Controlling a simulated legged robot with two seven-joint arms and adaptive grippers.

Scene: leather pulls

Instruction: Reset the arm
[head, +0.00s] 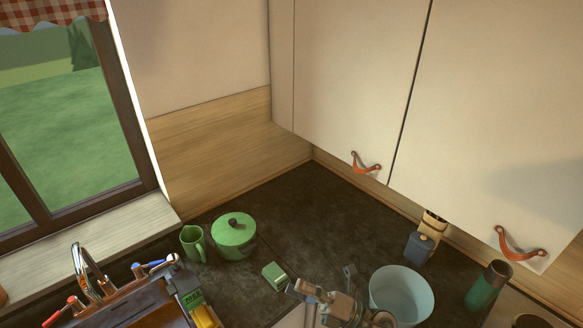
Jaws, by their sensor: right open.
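My right gripper (324,283) is at the bottom middle of the head view, over the front of the dark counter. Its two fingers are apart and I see nothing between them. A small green box (275,276) lies on the counter just left of it, and a pale blue bucket (402,294) stands just right of it. I cannot tell the exact gap to either. My left gripper does not show.
Cabinet doors with leather pulls (366,163) (520,245) hang above the counter (310,215). A green pot (234,237), green mug (193,243) and sink tap (86,270) are left. A blue container (418,247) and green bottle (488,287) are right. The back corner is clear.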

